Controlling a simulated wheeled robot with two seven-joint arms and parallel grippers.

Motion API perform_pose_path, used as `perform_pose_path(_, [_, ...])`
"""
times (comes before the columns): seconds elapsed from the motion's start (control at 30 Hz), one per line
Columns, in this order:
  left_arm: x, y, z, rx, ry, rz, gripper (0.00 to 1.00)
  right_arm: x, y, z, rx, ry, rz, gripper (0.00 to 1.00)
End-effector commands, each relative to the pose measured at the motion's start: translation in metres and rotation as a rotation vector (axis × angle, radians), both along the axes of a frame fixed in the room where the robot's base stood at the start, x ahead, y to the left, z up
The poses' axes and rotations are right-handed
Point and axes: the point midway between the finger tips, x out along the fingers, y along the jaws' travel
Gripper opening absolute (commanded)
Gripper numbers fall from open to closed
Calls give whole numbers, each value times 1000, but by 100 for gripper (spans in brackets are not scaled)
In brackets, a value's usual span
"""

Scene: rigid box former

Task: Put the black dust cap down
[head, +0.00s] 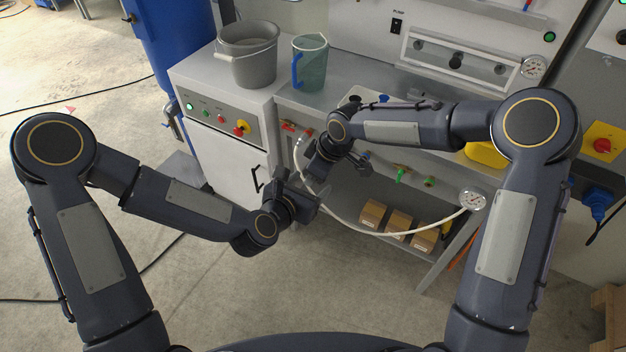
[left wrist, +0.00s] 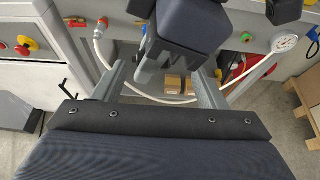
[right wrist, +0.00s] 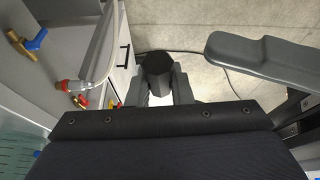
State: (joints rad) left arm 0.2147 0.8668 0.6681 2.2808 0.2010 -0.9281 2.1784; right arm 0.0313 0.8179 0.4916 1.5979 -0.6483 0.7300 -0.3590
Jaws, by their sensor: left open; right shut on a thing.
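The black dust cap (right wrist: 157,68) is a dark, faceted piece between the fingertips of my right gripper (right wrist: 158,90) in the right wrist view. My right gripper (head: 312,172) is shut on it, in the air in front of the bench; in the head view I cannot make the cap out. My left gripper (head: 312,198) is open close below and beside the right one. In the left wrist view its fingers (left wrist: 160,88) stand wide apart, with my right gripper's body partly in front of them. One left finger also shows at the right wrist view's upper right.
A white hose (head: 345,225) loops from a fitting on the bench front (head: 290,126) to a pressure gauge (head: 473,200). A grey bucket (head: 250,62) and clear jug (head: 312,72) stand on top. Cardboard boxes (head: 398,222) sit on the lower shelf. Coloured valves line the front.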

Motion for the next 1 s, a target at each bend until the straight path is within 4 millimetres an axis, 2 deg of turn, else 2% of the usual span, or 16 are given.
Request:
perform_pose_path(0.2, [19, -12, -9, 0, -1, -1, 65, 0, 0, 0, 0, 0, 0, 0])
perform_pose_path(0.57, [22, -14, -11, 0, 0, -1, 65, 0, 0, 0, 0, 0, 0, 0])
perform_pose_path(0.93, [21, -15, -10, -1, -2, -8, 18, 0, 1, 0, 2, -2, 0, 0])
perform_pose_path(1.0, [20, -16, -10, -2, -1, -10, 18, 1, 1, 1, 3, -3, 1, 0])
